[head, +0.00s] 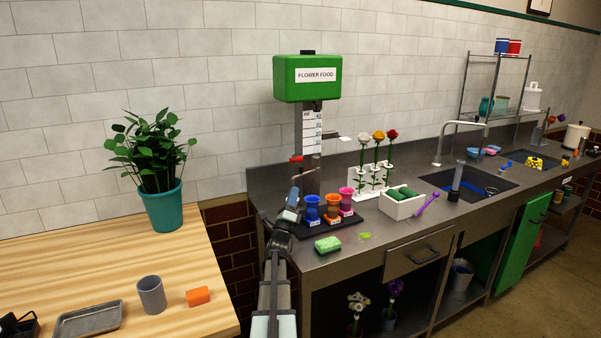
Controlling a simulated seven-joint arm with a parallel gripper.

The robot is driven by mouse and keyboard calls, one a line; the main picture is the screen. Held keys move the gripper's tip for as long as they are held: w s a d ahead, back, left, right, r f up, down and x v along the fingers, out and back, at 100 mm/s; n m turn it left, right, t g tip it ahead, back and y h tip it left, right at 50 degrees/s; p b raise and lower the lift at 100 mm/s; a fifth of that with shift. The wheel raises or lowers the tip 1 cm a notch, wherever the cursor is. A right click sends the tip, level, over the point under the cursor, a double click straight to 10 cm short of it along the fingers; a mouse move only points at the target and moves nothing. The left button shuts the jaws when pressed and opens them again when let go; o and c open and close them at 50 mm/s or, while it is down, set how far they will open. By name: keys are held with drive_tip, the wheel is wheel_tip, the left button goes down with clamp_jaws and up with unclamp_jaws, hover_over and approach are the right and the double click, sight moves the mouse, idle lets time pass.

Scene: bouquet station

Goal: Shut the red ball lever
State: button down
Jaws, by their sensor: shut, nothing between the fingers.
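The green flower food dispenser (286,80) is mounted on a grey column against the tiled wall. A small red ball lever (296,159) shows low on the column's left side. My gripper (298,178) is at the end of my arm, just below the red ball in the picture. It is small here, and its fingers look closed with nothing held. I cannot tell whether it touches the lever. The lever's arm and pivot are too small to make out clearly.
Blue, orange and pink cups (330,207) stand on a black tray (330,225) close right of my gripper. Three roses (378,136) stand in a white rack behind. A white box (401,209) and green sponge (327,245) are nearby. A potted plant (164,206) stands left on the wooden table.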

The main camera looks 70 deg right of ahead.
sight(298, 160)
drive_tip(key=shift+d, duration=0.1)
drive_tip(key=x, duration=0.9)
drive_tip(key=shift+d+r, duration=0.25)
drive_tip(key=shift+d, duration=0.05)
drive_tip(key=shift+r, duration=0.15)
drive_tip(key=shift+r+n+t+y, duration=0.55)
drive_tip(key=shift+n+t, duration=0.25)
drive_tip(key=shift+n, duration=0.2)
drive_tip(key=shift+w+d+r+n+t+y, duration=0.25)
drive_tip(key=shift+w+d+r+n, duration=0.1)
drive_tip(key=shift+r, duration=0.55)
drive_tip(key=shift+w+d+r+n+t+y, duration=0.2)
drive_tip(key=shift+w+r+n+y, duration=0.1)
drive_tip(key=shift+r, duration=0.6)
drive_tip(key=shift+w+d+r+n+t+y, duration=0.15)
drive_tip(key=shift+w+d+r+n+y, duration=0.15)
drive_tip(key=shift+r, duration=0.6)
drive_tip(key=shift+w+d+r, duration=0.45)
drive_tip(key=shift+d+r, duration=0.05)
drive_tip(key=shift+r, duration=0.15)
drive_tip(key=shift+w+d+r, duration=0.45)
drive_tip(key=shift+r, duration=0.15)
drive_tip(key=shift+a, duration=0.1)
drive_tip(key=s+a, duration=0.1)
drive_tip(key=a, duration=0.8)
drive_tip(key=shift+s+a+f, duration=0.3)
drive_tip(key=shift+s+f, duration=0.1)
drive_tip(key=shift+f, duration=0.05)
